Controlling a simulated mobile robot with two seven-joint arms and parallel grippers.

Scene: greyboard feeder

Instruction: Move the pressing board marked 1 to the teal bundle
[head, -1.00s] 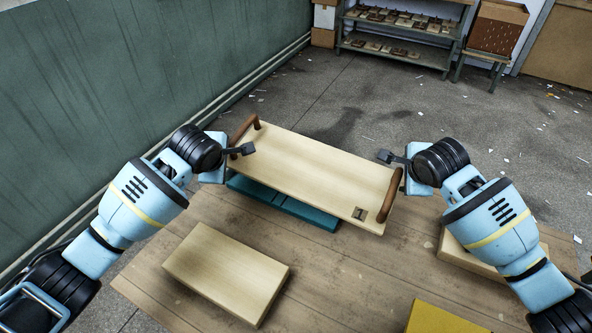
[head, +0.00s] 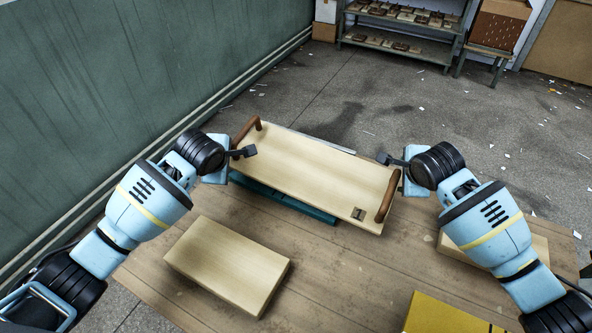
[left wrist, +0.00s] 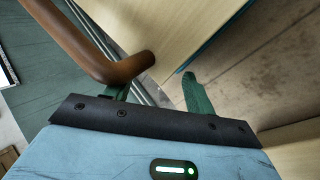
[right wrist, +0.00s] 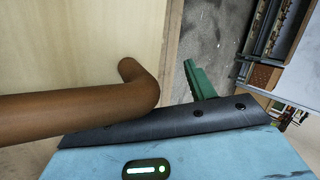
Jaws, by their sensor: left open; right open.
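A pale pressing board (head: 315,175) with two brown end handles lies over the teal bundle (head: 285,203), which shows only along the board's front edge. A small dark square mark (head: 358,213) sits at its near right corner; its figure is too small to read. My left gripper (head: 239,152) is open at the left handle (head: 236,140), seen close in the left wrist view (left wrist: 85,45). My right gripper (head: 391,160) is open at the right handle (head: 388,195), which partly hides its fingers in the right wrist view (right wrist: 75,112). I cannot tell whether board and bundle touch.
A pale block (head: 228,262) lies on the wooden table (head: 335,275) at front left. Another pale block (head: 537,248) is partly behind my right arm. A yellow block (head: 445,315) is at the front edge. Shelves (head: 400,45) stand far back.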

